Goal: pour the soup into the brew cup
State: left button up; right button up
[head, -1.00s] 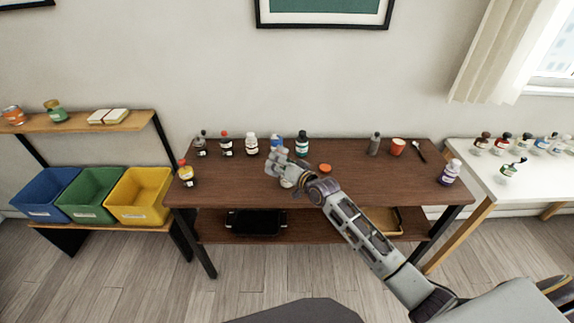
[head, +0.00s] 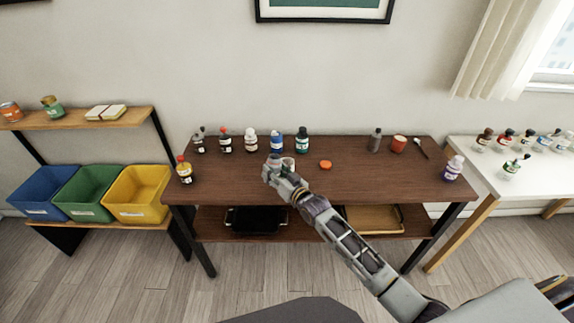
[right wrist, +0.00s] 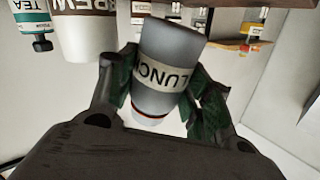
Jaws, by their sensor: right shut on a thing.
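My right gripper (head: 271,166) is shut on a grey jar (right wrist: 165,75) lettered "LUNC...", with a red ring and a pale end. In the right wrist view, the dark fingers (right wrist: 158,92) press on both sides of it. The brew cup (right wrist: 88,32), pale with a brown "BREW" band, is close beside the jar. A small pale cup (head: 288,163) beside my gripper in the head view appears to be the brew cup. The soup is not visible.
Several bottles stand along the back of the brown table (head: 350,185), including a teal-labelled one (head: 302,140). An orange-red disc (head: 325,165) lies right of the gripper. A red cup (head: 398,144) and a purple-labelled bottle (head: 453,168) stand further right. The front middle-right is clear.

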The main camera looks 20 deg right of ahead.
jog(key=shift+a+f+b, duration=0.15)
jog(key=shift+f+b, duration=0.15)
jog(key=shift+f, duration=0.25)
jog(key=shift+s+a+f+n+b, duration=0.1)
jog(key=shift+s+f+n+b, duration=0.05)
jog(key=shift+f+n+b, duration=0.3)
jog(key=shift+s+a+f+n+t+b, duration=0.15)
jog(key=shift+f+n+b, duration=0.15)
jog(key=shift+f, duration=0.15)
jog(key=shift+w+a+f+n+t+b, duration=0.1)
jog(key=shift+f+n+t+b, duration=0.05)
jog(key=shift+f+n+b, duration=0.2)
jog(key=shift+s+f, duration=0.1)
jog(key=shift+f, duration=0.1)
pick_arm(q)
jog(key=shift+w+a+f+b, duration=0.25)
jog(key=shift+w+a+f, duration=0.35)
jog(key=shift+a+f, duration=0.3)
jog(key=shift+w+a+f+b, duration=0.2)
jog(key=shift+w+a+f, duration=0.35)
jog(key=shift+a+f, duration=0.35)
pick_arm(e)
jog(key=shift+f, duration=0.4)
jog(key=shift+n, duration=0.3)
